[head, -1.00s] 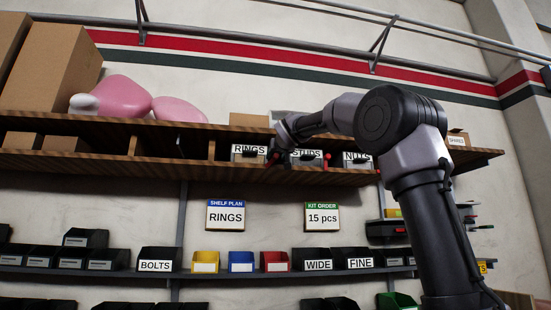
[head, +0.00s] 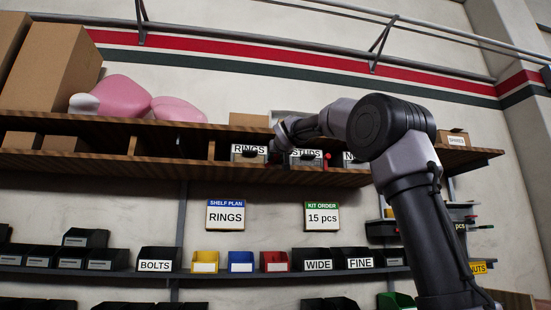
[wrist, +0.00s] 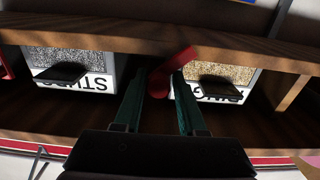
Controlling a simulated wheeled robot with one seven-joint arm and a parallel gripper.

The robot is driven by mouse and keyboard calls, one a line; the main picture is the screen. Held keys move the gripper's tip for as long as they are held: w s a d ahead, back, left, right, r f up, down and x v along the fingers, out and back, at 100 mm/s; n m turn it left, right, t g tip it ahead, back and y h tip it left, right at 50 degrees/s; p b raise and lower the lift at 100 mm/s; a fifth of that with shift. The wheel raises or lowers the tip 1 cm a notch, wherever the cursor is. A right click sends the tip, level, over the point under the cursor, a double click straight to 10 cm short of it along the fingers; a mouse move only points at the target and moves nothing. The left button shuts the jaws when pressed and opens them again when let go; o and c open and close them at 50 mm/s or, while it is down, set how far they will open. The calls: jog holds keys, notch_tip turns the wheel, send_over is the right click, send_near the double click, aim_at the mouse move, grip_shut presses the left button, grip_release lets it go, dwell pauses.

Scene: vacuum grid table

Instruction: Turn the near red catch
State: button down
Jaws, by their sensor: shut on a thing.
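A red catch (wrist: 168,74) sits at the shelf edge between the STUDS box (wrist: 75,72) and the RINGS box (wrist: 222,80). In the wrist view, where the labels are upside down, it lies slanted. My gripper (wrist: 158,80) is shut on it, one green finger on each side. In the head view, my gripper (head: 276,156) is small and dark beside the RINGS box (head: 249,153), and the held catch cannot be made out. Another red catch (head: 326,161) stands right of the STUDS box (head: 305,158).
The wooden shelf (head: 180,173) has a board above and below the boxes, leaving a narrow bay. My arm hides most of the NUTS box (head: 349,157). Coloured bins (head: 241,262) stand on a lower rack. The wall around the SHELF PLAN sign (head: 226,215) is open.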

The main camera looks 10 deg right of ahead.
jog(key=shift+w+a+f+n, duration=0.1)
jog(key=shift+f+n, duration=0.05)
jog(key=shift+n, duration=0.15)
dwell(0.4)
jog(key=a+n, duration=0.1)
jog(key=n, duration=0.4)
jog(key=a+n, duration=0.1)
jog(key=n, duration=0.2)
jog(key=shift+a+r, duration=0.35)
dwell(0.4)
jog(key=c, duration=0.9)
grip_release()
jog(key=shift+o, duration=1.2)
jog(key=shift+r, duration=0.15)
jog(key=shift+r, duration=0.1)
